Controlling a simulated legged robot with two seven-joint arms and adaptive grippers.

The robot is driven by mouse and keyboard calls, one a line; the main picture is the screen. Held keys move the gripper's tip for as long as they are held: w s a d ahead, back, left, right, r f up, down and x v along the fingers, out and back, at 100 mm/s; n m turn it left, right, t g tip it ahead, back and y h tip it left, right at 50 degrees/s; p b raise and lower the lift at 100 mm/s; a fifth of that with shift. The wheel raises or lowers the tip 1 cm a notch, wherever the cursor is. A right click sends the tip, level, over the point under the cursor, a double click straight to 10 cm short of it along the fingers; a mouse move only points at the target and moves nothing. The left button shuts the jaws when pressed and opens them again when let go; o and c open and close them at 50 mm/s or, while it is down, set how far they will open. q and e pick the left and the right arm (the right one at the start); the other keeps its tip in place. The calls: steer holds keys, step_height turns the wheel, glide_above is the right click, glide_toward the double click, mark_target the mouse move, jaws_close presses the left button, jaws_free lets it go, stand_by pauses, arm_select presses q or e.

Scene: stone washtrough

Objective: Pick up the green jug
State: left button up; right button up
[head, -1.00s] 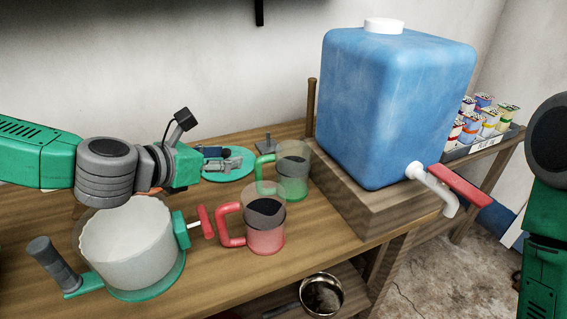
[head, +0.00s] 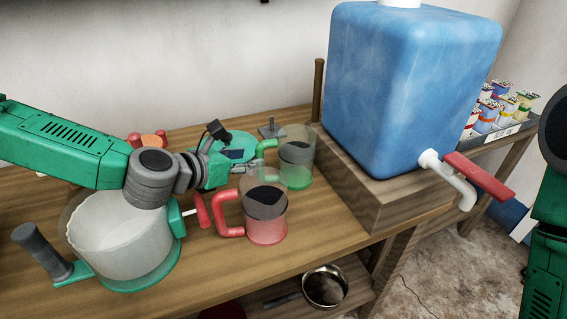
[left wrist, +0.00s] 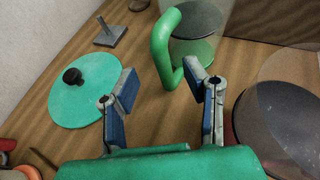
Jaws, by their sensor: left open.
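The green jug (head: 297,158) is a clear cup with a green base and a green handle, standing on the wooden table beside the block under the blue tank. Its handle (left wrist: 163,45) points toward my left gripper in the left wrist view. My left gripper (left wrist: 163,85) is open, with the handle's lower end just ahead of and between its fingertips, not gripped. In the head view the left gripper (head: 248,156) is low over the table, left of the jug. My right arm shows at the right edge, but its gripper is out of view.
A red jug (head: 265,215) stands close in front of the green one. A large clear pot (head: 122,240) with a green base is at the front left. A green lid (left wrist: 85,90) lies behind the gripper. The blue tank (head: 405,90) with a red-handled tap stands on the right.

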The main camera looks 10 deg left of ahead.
mark_target(259, 156)
arm_select(q)
steer(key=x, duration=0.4)
steer(key=shift+w+d+f, duration=0.1)
steer(key=shift+d+f, duration=0.05)
steer(key=shift+d, duration=0.2)
steer(key=shift+a, duration=0.2)
steer(key=shift+a, duration=0.1)
steer(key=shift+c, duration=1.1)
steer(key=c, duration=0.7)
